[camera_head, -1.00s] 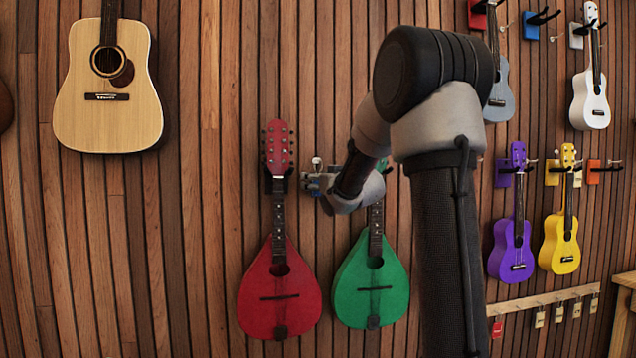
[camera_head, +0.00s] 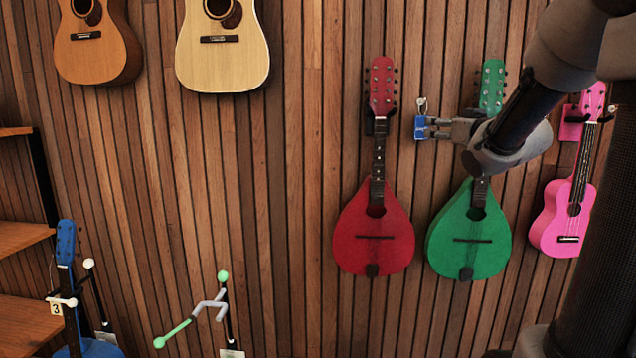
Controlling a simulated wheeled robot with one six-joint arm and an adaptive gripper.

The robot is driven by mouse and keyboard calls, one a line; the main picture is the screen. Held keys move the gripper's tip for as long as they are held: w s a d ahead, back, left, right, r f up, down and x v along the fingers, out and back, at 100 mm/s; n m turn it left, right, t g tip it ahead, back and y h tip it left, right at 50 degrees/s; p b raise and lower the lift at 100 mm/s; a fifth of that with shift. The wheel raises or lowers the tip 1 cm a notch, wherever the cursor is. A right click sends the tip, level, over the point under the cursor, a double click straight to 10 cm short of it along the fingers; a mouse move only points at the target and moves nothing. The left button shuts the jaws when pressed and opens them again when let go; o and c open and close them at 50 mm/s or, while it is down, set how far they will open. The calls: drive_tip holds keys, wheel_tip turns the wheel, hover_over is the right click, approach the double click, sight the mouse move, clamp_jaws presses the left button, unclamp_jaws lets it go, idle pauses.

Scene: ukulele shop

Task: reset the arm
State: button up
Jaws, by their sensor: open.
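My gripper (camera_head: 432,128) is at the upper right of the head view, at the end of my arm, pointing left. It is in front of the slatted wall, between the red mandolin (camera_head: 373,230) and the green mandolin (camera_head: 468,235). Its jaws are open, and I see no object held. A small blue piece shows at its tips; I cannot tell whether it is part of the gripper or a wall mount. My arm partly covers the neck of the green mandolin.
A pink ukulele (camera_head: 565,220) hangs close to my arm at right. Two acoustic guitars (camera_head: 222,62) hang at upper left. The wall between is bare.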

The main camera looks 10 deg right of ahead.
drive_tip(key=s+d+f+m+g+h, duration=0.1)
drive_tip(key=s+d+f+g+h, duration=0.15)
drive_tip(key=f, duration=0.35)
drive_tip(key=s+d+f+m+g+h, duration=0.1)
drive_tip(key=s+d+f+g, duration=0.15)
drive_tip(key=f, duration=0.25)
drive_tip(key=s+a+f+g, duration=0.1)
drive_tip(key=s+f+g, duration=0.45)
drive_tip(key=s, duration=0.35)
drive_tip(key=s+a+f+n+g+y, duration=0.2)
drive_tip(key=s+a+g+y, duration=0.1)
drive_tip(key=s+a, duration=1.1)
drive_tip(key=s+y, duration=0.1)
drive_tip(key=s, duration=0.1)
drive_tip(key=shift+s+a, duration=0.3)
drive_tip(key=shift+s, duration=0.1)
